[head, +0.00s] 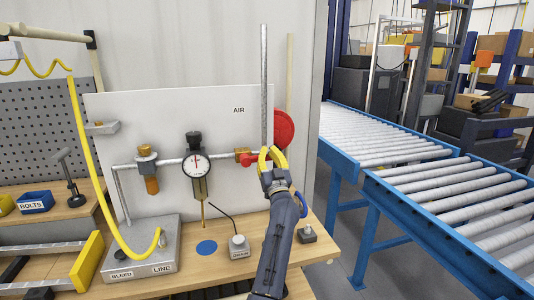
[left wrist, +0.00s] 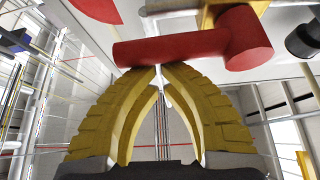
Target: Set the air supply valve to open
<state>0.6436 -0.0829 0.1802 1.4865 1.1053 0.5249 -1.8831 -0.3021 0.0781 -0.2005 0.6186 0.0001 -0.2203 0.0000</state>
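The air supply valve is a brass body (head: 242,154) on the pipe of the white panel, with a red lever handle (head: 250,160). In the left wrist view the red lever (left wrist: 175,48) lies crosswise just beyond my fingertips, its thick round end at the right. My left gripper (head: 270,151) is at the lever's right side in the head view. Its yellow fingers (left wrist: 158,70) curve together and their tips meet, with nothing seen between them. The tips overlap the lever's edge in the picture; I cannot tell whether they touch it. My right gripper is not in view.
A red disc (head: 284,128) is behind and above the gripper, near an upright grey pipe (head: 264,80). A gauge (head: 196,164) hangs left of the valve. A drain button box (head: 238,246) and a bleed/line block (head: 140,250) stand on the bench. A roller conveyor (head: 440,180) is at right.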

